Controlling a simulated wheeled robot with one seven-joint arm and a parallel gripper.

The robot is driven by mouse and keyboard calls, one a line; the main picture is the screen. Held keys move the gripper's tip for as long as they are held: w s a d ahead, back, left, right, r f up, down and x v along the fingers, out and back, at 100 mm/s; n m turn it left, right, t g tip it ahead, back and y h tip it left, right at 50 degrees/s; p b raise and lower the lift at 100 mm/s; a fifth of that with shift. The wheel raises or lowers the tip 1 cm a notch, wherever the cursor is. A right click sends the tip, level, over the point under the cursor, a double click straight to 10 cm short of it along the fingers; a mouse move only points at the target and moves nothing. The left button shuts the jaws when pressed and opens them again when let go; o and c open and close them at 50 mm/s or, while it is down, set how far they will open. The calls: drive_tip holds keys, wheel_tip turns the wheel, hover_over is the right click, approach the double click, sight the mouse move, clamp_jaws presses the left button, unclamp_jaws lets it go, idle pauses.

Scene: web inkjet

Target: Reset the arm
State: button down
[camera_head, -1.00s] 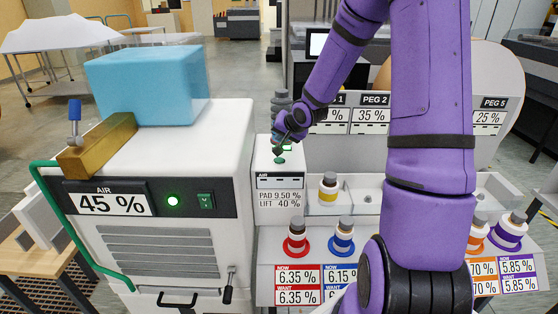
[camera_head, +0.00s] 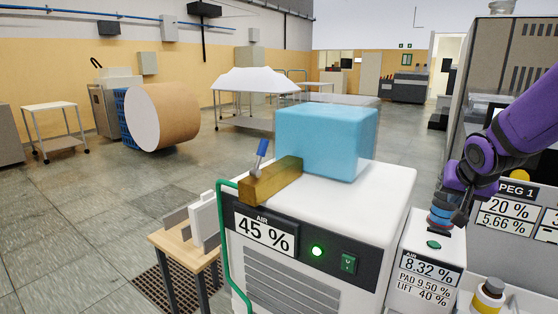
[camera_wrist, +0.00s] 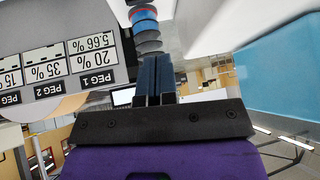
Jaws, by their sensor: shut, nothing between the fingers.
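My arm is purple and reaches in from the right edge in the head view. My gripper (camera_head: 460,210) is low over the small white AIR box, beside a banded stack (camera_head: 440,213) of grey, blue and red discs. In the wrist view my gripper (camera_wrist: 154,60) has its two dark fingers together with nothing between them. The banded stack (camera_wrist: 146,30) shows just beyond the fingertips there; I cannot tell whether they touch it. The AIR box (camera_head: 420,262) reads 8.32 % and has a green button on top.
A white machine (camera_head: 395,195) marked AIR 45 % carries a blue block (camera_head: 325,140) and a brass bar (camera_head: 270,180). The PEG panel (camera_head: 515,215) stands close on the right. A yellow-banded bottle (camera_head: 489,294) is below it. Open floor (camera_head: 90,200) lies to the left.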

drive_tip(key=s+a+r+n+g+y, duration=0.1)
drive_tip(key=s+a+r, duration=0.3)
drive_tip(key=s, duration=0.8)
drive_tip(key=s+a+r+n+g+y, duration=0.1)
drive_tip(key=s+a+r+n, duration=0.3)
drive_tip(key=s, duration=0.9)
drive_tip(key=shift+a+r, duration=0.55)
drive_tip(key=shift+a, duration=0.4)
